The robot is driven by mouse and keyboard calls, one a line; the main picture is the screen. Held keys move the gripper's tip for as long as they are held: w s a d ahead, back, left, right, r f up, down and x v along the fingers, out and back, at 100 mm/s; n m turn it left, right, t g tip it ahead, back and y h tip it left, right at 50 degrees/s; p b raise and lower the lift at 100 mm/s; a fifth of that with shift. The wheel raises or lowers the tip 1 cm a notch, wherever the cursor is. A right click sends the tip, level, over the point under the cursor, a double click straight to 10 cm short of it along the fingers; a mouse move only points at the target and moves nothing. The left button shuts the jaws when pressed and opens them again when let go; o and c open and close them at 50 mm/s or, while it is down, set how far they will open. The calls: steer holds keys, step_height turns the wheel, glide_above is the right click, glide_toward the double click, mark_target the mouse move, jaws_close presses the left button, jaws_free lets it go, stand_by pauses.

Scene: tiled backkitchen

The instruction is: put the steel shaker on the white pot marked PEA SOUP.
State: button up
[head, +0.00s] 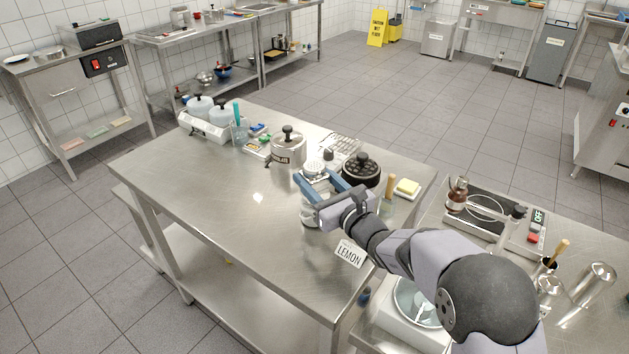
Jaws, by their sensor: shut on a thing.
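My gripper (316,178) reaches in over the right part of the steel table, its blue fingers shut on the steel shaker (314,167). The shaker's pale round top shows at the fingertips; the fingers hide much of its body. A pale rounded shape (309,216) shows just below the gripper; I cannot tell whether it is part of the shaker or a separate thing. Two white lidded pots, one at left (199,106) and one at right (222,113), sit in a white unit at the table's far left end. No PEA SOUP marking is readable, so I cannot tell which pot bears it.
A steel lidded pot (288,149) with a dark label stands left of the gripper. A black round iron (360,170), wire rack (341,144) and yellow block (407,187) are close by. A LEMON card (350,254) is at the near edge. The table's left front (220,190) is clear.

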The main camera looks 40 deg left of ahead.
mark_target(321, 190)
steer(key=shift+f, duration=0.65)
steer(key=shift+f, duration=0.2)
steer(key=o, duration=1.2)
steer(key=shift+c, duration=0.2)
steer(key=shift+r, duration=0.2)
steer(key=shift+s+d+f, duration=0.1)
steer(key=shift+s+d, duration=0.1)
steer(key=shift+d, duration=0.35)
steer(key=b+v, duration=0.2)
steer(key=v, duration=0.1)
steer(key=shift+s+d, duration=0.1)
steer(key=shift+d, duration=0.2)
step_height(321, 190, up, 7)
steer(key=b, duration=0.1)
steer(key=shift+s, duration=0.1)
